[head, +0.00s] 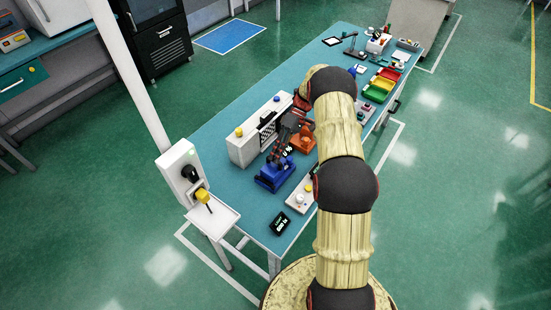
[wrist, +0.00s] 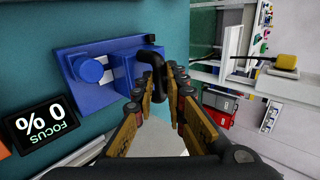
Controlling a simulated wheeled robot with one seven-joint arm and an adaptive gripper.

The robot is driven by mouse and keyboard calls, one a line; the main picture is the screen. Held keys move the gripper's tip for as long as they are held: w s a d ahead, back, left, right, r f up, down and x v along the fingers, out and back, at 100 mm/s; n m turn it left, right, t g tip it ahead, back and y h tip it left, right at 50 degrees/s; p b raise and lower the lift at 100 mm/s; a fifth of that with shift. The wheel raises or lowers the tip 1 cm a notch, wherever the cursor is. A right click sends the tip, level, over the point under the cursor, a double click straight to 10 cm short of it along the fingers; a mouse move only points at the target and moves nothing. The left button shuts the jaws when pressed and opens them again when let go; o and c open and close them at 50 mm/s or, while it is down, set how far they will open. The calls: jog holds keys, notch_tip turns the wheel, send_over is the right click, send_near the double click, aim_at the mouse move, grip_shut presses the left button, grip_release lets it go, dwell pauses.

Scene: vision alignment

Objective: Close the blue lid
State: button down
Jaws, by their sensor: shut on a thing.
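A blue device with a blue lid (wrist: 105,68) lies on the teal table in the wrist view, with a round blue knob on its left part. It also shows in the head view as a blue block (head: 272,177) near the table's left end. A black bent handle (wrist: 152,58) rises at its right side. My gripper (wrist: 163,76) has its fingers on both sides of this handle and is shut on it. The lid's exact angle is hard to tell.
A black display (wrist: 42,121) reading "0 % FOCUS" lies beside the blue device. An orange device (head: 303,139) and a long white box (head: 258,128) stand close by. A white post unit with a yellow knob (head: 202,195) stands at the table's left end.

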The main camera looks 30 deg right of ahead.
jog(key=c, duration=2.1)
grip_release()
jog(key=shift+a, duration=0.1)
jog(key=v, duration=1.2)
jog(key=shift+f, duration=0.1)
